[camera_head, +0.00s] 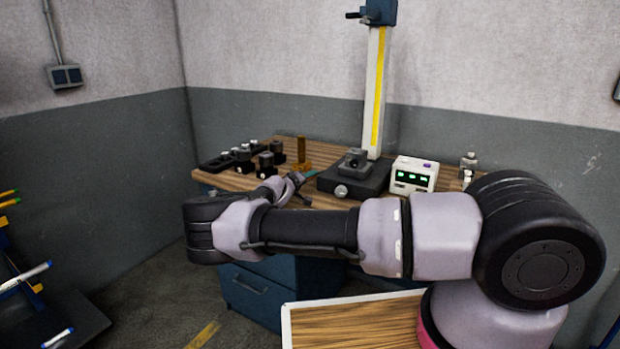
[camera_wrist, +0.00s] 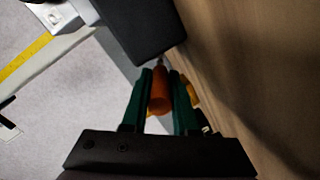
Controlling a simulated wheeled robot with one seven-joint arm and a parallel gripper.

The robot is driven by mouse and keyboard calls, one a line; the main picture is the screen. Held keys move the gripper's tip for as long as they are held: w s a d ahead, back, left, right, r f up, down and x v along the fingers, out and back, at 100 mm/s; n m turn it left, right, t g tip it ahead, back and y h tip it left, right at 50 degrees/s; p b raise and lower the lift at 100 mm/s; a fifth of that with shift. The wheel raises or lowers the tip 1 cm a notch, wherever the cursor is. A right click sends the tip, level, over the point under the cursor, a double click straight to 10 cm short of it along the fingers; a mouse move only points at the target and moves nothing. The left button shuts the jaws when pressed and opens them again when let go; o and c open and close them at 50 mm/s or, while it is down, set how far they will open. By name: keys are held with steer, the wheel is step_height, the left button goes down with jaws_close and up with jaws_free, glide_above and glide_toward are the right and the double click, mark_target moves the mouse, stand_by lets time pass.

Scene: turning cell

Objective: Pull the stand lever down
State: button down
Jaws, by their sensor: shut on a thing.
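The stand has a black base (camera_head: 368,182) on the bench and a tall white column (camera_head: 376,90) with a yellow strip. In the wrist view, the base (camera_wrist: 140,22) shows as a dark block at the top. An orange lever handle (camera_wrist: 160,92) sticks out from beside this block toward my gripper. My gripper (camera_wrist: 162,85) is shut on the handle, with a green finger on either side. In the head view, my gripper (camera_head: 305,176) is at the left side of the base, and the handle cannot be made out there.
The wooden bench top (camera_head: 225,181) runs close beside my fingers. Several dark tool holders (camera_head: 242,158) and a brass-coloured block (camera_head: 302,155) stand left of the stand. A white readout box (camera_head: 413,175) stands right of it. My arm crosses in front of the bench.

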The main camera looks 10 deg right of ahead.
steer(key=c, duration=0.7)
jaws_free()
steer(key=shift+d+f, duration=0.15)
steer(key=shift+f, duration=0.05)
steer(key=shift+r, duration=0.1)
steer(key=shift+s+a, duration=0.15)
steer(key=shift+a, duration=0.05)
steer(key=v, duration=1)
steer(key=shift+s, duration=0.2)
steer(key=shift+a, duration=0.1)
